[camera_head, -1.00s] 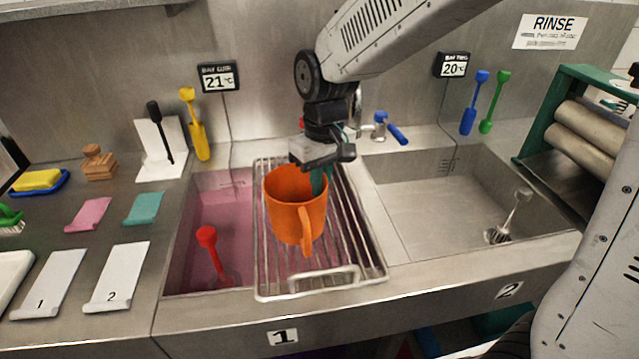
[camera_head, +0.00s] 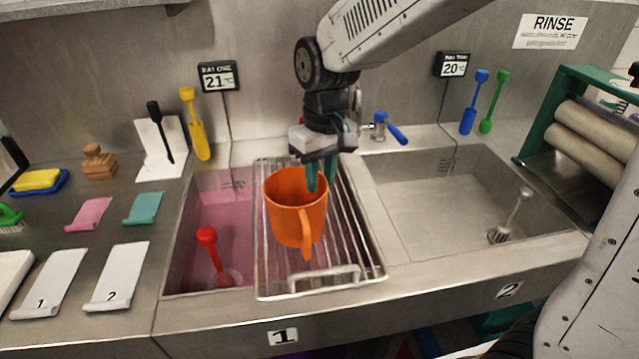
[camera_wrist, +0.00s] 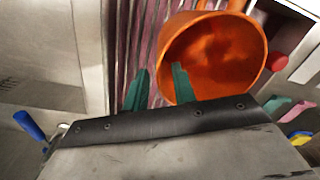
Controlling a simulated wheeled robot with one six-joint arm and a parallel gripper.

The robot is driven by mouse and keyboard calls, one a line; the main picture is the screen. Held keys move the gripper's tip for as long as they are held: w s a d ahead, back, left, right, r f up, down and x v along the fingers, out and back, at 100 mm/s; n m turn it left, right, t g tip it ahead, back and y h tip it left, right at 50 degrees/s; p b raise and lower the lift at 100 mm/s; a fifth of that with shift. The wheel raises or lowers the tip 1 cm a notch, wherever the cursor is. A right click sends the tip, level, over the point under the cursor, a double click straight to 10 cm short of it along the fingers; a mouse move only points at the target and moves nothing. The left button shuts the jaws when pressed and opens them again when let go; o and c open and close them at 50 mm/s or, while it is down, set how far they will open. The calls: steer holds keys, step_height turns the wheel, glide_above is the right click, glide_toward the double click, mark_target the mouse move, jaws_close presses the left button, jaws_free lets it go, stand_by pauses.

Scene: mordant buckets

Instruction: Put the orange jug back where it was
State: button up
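The orange jug (camera_head: 290,215) stands upright on the wire rack over sink 1, with its handle toward the front. It also shows in the wrist view (camera_wrist: 225,60), where I look into its open mouth. My gripper (camera_head: 322,180) points down at the jug's back right rim, its two teal fingers apart. In the wrist view my gripper (camera_wrist: 160,88) has one finger overlapping the jug's near wall and the other outside it. I see no grip on the jug, and cannot tell whether a finger touches it.
The wire rack (camera_head: 346,235) spans the right part of sink 1, which holds pink liquid (camera_head: 222,205) and a red tool (camera_head: 211,250). Sink 2 (camera_head: 440,210) holds a metal-headed brush (camera_head: 510,215). A blue-handled tap (camera_head: 390,130) stands behind. Rollers (camera_head: 590,125) stand at right.

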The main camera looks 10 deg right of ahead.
step_height(320, 180, up, 10)
steer(key=shift+d, duration=0.25)
steer(key=s+d+f+m, duration=0.1)
steer(key=s+d+m, duration=0.1)
steer(key=s+d, duration=0.5)
steer(key=s+d+f+m+t, duration=0.1)
steer(key=s+d+m, duration=0.2)
steer(key=s+d, duration=0.5)
steer(key=s, duration=0.6)
steer(key=shift+s+f+h, duration=0.3)
steer(key=shift+f, duration=0.1)
